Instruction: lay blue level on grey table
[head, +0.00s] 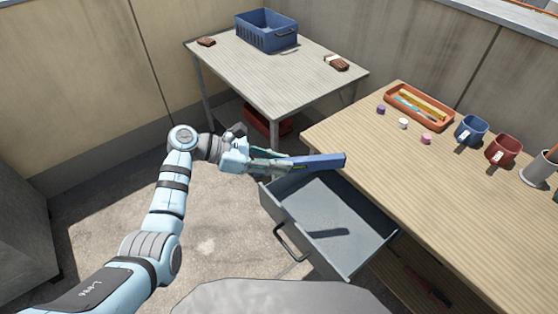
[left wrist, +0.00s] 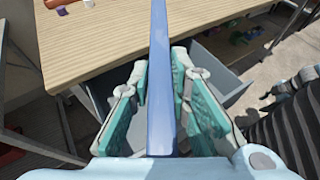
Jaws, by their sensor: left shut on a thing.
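The blue level (head: 322,161) is a long blue bar held roughly flat above the open drawer (head: 310,215). My left gripper (head: 280,166) is shut on it near one end, and the other end sticks out to the right. In the left wrist view the level (left wrist: 161,85) runs upright through the picture between the pads of my left gripper (left wrist: 160,72). The grey table (head: 265,78) stands at the back, beyond the gripper. My right gripper is not in view.
On the grey table are a blue crate (head: 266,31) and brown blocks (head: 337,63) near its corners; its middle is bare. A red crate (head: 262,120) sits below. The wooden bench (head: 410,165) at right bears an orange tray (head: 418,107), mugs (head: 471,130) and small pots.

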